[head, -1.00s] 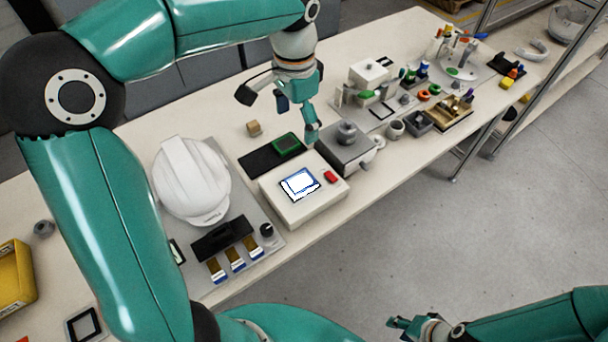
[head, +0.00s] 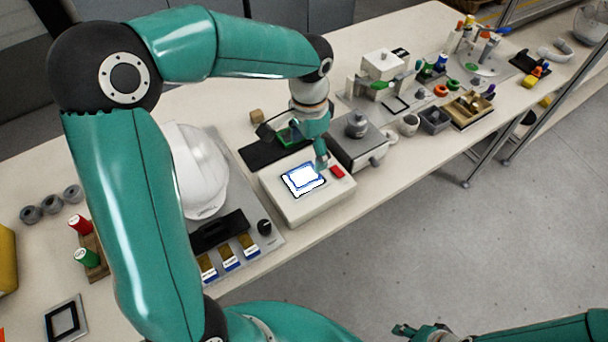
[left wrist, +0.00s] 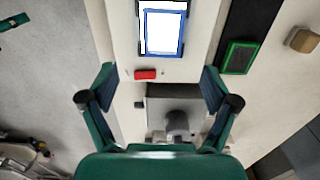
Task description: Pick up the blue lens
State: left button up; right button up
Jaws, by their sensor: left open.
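The blue lens shows as a thin blue-rimmed rectangle on the lit screen of a white box (head: 285,205). In the head view the blue lens (head: 303,179) lies at the middle of the box top. In the left wrist view the blue lens (left wrist: 163,32) is at the top, beyond my fingertips. My left gripper (head: 321,163) is over the right rear part of the box, close to the lens. In the left wrist view my left gripper (left wrist: 160,84) has its fingers spread, with nothing held between them. My right gripper (head: 402,330) is low at the right, its jaws too small to judge.
A red button (left wrist: 146,74) sits beside the screen. A grey machine (head: 358,146) stands right of the box. A green-framed piece (left wrist: 238,57) lies on a black mat behind the box. A white helmet shell (head: 200,175) stands at the left. Floor lies beyond the front table edge.

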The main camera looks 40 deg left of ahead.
aim_at(304, 174)
pick_arm(q)
notch_tip(304, 174, down, 3)
jog(key=shift+r, duration=0.1)
jog(key=f, duration=0.3)
jog(key=f+p, duration=0.1)
jog(key=shift+s+a+f, duration=0.3)
jog(key=shift+s+a, duration=0.05)
jog(key=shift+a, duration=0.05)
jog(key=shift+f, duration=0.4)
jog(key=c, duration=1.2)
jog(key=shift+c, duration=0.2)
jog(key=shift+r, duration=0.1)
